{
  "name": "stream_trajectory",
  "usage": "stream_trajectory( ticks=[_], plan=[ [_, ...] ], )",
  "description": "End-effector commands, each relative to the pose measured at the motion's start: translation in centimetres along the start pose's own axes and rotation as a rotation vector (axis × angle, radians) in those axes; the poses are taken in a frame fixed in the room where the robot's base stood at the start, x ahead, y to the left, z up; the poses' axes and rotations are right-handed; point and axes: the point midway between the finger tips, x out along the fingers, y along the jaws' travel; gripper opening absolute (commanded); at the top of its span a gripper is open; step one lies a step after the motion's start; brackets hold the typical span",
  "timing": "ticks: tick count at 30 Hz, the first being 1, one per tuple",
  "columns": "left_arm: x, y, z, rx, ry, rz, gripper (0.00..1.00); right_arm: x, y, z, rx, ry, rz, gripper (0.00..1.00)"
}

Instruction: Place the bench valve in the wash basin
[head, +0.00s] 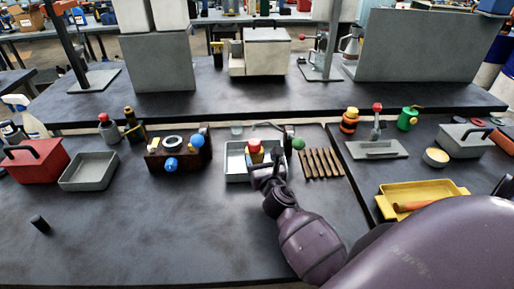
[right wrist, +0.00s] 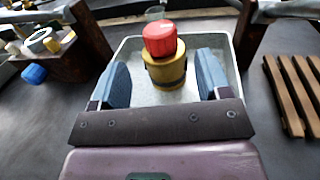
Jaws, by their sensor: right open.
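The bench valve (head: 256,156), a brass body with a red knob, stands upright inside a light grey rectangular basin (head: 238,178), apparently the wash basin. In the right wrist view the valve (right wrist: 166,72) sits inside the basin walls (right wrist: 216,48). My right gripper (head: 262,161) is over the basin. In the wrist view its blue finger pads (right wrist: 163,78) are open, one on each side of the valve, with visible gaps. The valve's lower end is partly hidden by the gripper. My left gripper is not in view.
A slatted wooden rack (head: 322,163) lies right of the basin. A brown block with blue knobs (head: 178,153) stands left of it. Farther left are a grey tray (head: 88,172) and red box (head: 36,160). A yellow tray (head: 423,190) is at right. The front-left bench is mostly clear.

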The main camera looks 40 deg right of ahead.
Motion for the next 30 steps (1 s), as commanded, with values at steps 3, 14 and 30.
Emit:
stream_trajectory(
  ticks=[3,14,30],
  plan=[
    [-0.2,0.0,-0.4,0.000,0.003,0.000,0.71,-2.0,0.0,0.2,0.001,-0.001,0.000,0.70],
    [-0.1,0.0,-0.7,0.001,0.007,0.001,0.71,-4.5,0.0,0.2,0.000,-0.004,0.000,0.70],
    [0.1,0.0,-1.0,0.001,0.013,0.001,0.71,-4.4,0.0,0.3,-0.001,-0.006,0.001,0.70]
  ],
)
